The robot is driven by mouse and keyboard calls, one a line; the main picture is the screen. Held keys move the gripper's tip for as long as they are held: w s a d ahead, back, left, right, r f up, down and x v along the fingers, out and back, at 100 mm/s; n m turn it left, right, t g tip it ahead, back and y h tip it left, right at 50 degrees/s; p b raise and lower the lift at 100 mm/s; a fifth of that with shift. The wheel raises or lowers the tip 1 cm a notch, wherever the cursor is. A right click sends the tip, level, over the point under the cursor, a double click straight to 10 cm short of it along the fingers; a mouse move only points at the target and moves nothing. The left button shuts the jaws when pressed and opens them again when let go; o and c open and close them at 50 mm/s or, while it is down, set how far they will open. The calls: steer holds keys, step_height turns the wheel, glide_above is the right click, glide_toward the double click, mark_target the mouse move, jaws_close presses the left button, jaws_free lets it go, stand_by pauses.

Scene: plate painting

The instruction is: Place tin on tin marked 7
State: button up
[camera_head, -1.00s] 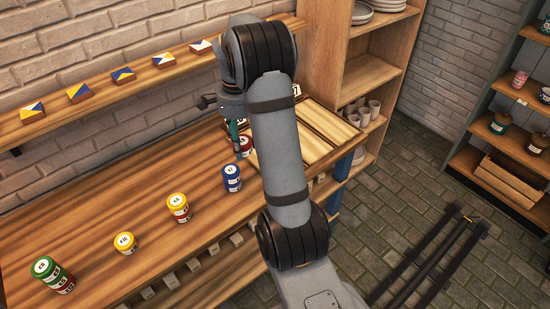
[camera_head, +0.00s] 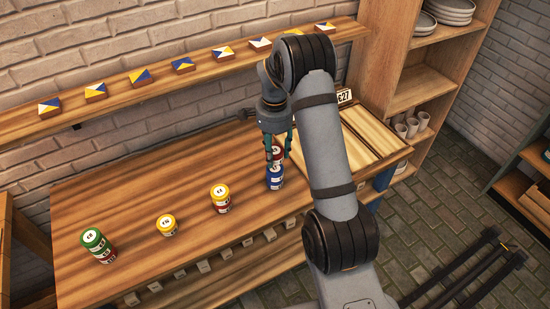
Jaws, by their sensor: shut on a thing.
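My gripper (camera_head: 278,150) points down and is shut on a red tin (camera_head: 277,155). The red tin is right over the blue tin stack (camera_head: 275,180) on the bench; I cannot tell whether they touch. The tins' markings are too small to read, so I cannot tell which one is marked 7.
The wooden bench (camera_head: 150,190) is clear behind the tins. A wall shelf (camera_head: 110,95) holds several blue, yellow and white tiles. Wooden panels (camera_head: 375,130) and a number sign (camera_head: 344,96) are at the bench's right. Cups (camera_head: 412,125) and plates (camera_head: 445,12) stand in shelving.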

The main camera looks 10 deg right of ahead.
mark_target(275, 161)
step_height(275, 161, down, 3)
steer(key=shift+f+p, duration=0.15)
steer(key=shift+p, duration=0.4)
steer(key=shift+f, duration=0.3)
steer(key=shift+f, duration=0.15)
steer(key=o, duration=1.4)
steer(key=shift+c, duration=0.2)
step_height(275, 161, up, 12)
steer(key=shift+r+b, duration=0.2)
steer(key=shift+b, duration=0.45)
